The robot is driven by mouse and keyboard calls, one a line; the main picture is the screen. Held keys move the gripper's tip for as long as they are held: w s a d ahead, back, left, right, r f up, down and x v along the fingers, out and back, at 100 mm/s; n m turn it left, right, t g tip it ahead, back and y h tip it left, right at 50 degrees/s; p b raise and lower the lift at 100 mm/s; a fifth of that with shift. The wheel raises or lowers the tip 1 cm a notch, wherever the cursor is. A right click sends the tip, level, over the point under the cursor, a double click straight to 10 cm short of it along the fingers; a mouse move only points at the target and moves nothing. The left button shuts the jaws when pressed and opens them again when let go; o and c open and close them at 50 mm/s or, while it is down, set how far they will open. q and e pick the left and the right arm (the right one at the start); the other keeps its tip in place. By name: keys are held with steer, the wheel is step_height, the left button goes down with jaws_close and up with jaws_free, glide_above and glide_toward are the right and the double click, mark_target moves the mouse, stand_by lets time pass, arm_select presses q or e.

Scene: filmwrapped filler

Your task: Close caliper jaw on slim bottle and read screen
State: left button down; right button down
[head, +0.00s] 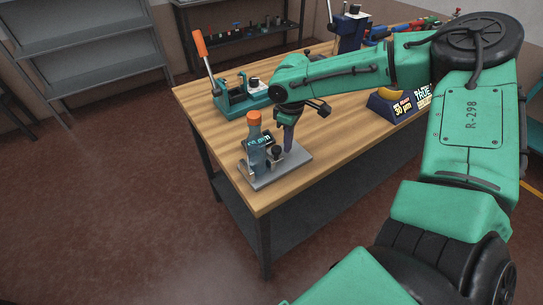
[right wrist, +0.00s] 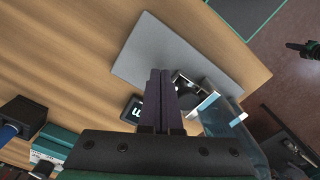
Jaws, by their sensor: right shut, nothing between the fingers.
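A slim bluish see-through bottle (head: 256,158) with an orange cap (head: 253,117) stands upright on a grey base plate (head: 291,169) at the table's near left corner. The caliper on this plate has a small dark screen (head: 266,138) behind the bottle and a dark knob-like part (head: 276,153) beside it. In the right wrist view, the bottle (right wrist: 222,117) is beside a bright metal jaw (right wrist: 207,103); contact is unclear. The screen (right wrist: 133,110) is partly covered, its reading not legible. My right gripper (head: 287,149) points down over the plate, its purple fingers (right wrist: 160,72) shut and empty, close beside the caliper. My left gripper is not in view.
A green press with an orange-handled lever (head: 203,55) stands behind on the wooden table (head: 200,90). A dark sign box (head: 388,107) stands to the right. More tools line the far end. Grey shelves (head: 85,50) are at the back left.

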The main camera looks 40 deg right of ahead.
steer(key=shift+a+f, duration=0.1)
steer(key=shift+a, duration=0.7)
stand_by(1.0)
steer(key=shift+d+p, duration=0.35)
steer(key=shift+d, duration=0.15)
step_height(320, 180, up, 6)
steer(key=p, duration=0.5)
steer(key=shift+p, duration=0.3)
steer(key=shift+d, duration=0.1)
